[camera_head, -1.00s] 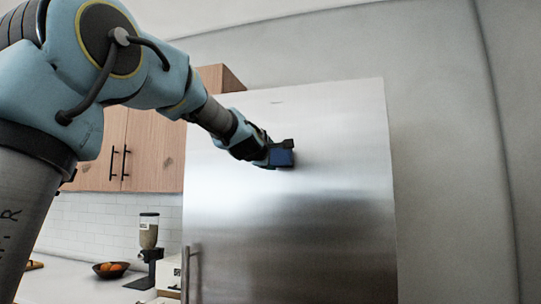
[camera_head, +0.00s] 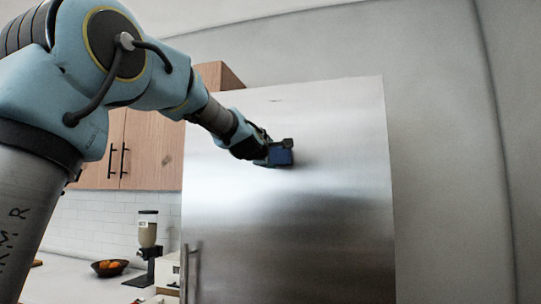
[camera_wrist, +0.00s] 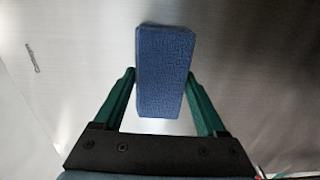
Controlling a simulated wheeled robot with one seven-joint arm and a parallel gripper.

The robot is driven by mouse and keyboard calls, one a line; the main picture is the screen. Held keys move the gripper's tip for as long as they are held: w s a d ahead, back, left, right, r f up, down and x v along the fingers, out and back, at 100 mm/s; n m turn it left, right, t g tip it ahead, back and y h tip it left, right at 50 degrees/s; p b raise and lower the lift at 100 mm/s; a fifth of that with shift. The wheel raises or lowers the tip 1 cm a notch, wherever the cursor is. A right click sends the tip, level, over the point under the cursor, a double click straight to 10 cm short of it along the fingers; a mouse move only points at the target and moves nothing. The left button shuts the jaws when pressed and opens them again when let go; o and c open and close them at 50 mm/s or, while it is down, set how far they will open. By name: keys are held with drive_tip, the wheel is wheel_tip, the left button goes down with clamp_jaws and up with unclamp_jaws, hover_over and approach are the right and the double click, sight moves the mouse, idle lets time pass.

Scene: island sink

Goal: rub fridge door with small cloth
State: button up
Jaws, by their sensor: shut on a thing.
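The small cloth (camera_wrist: 165,72) is a blue, block-shaped piece with a woven texture. My gripper (camera_wrist: 163,85) is shut on it, with one green finger on each side in the wrist view. In the head view the cloth (camera_head: 281,154) shows at the end of my gripper (camera_head: 276,152), at the upper middle of the fridge door (camera_head: 300,225). The door is tall, brushed steel and closed. The cloth is at or very close to the door face; I cannot tell whether it touches. In the wrist view the door (camera_wrist: 250,60) fills the background.
The fridge handle (camera_head: 190,270) is at the door's lower left. Wooden cabinets (camera_head: 150,145) hang to the left. Below them a counter holds a fruit bowl (camera_head: 109,267) and a dispenser (camera_head: 148,235). A bare grey wall (camera_head: 440,150) is on the right.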

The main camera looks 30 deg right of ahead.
sight(284, 154)
drive_tip(key=shift+w+d, duration=0.35)
drive_tip(key=shift+s+d+r+p, duration=0.25)
drive_tip(key=shift+s+d+p, duration=0.4)
drive_tip(key=shift+p, duration=0.55)
drive_tip(key=shift+s+d+f+p, duration=0.25)
drive_tip(key=shift+s+d+p, duration=0.55)
drive_tip(key=shift+p, duration=0.1)
drive_tip(key=shift+w, duration=0.15)
drive_tip(key=shift+w+a+f+b, duration=0.2)
drive_tip(key=shift+w+a+b, duration=0.3)
drive_tip(key=shift+b, duration=0.6)
drive_tip(key=shift+w+a+b, duration=0.65)
drive_tip(key=shift+b, duration=0.4)
drive_tip(key=shift+w+a+r, duration=0.2)
drive_tip(key=shift+w+a, duration=0.1)
drive_tip(key=shift+w, duration=0.05)
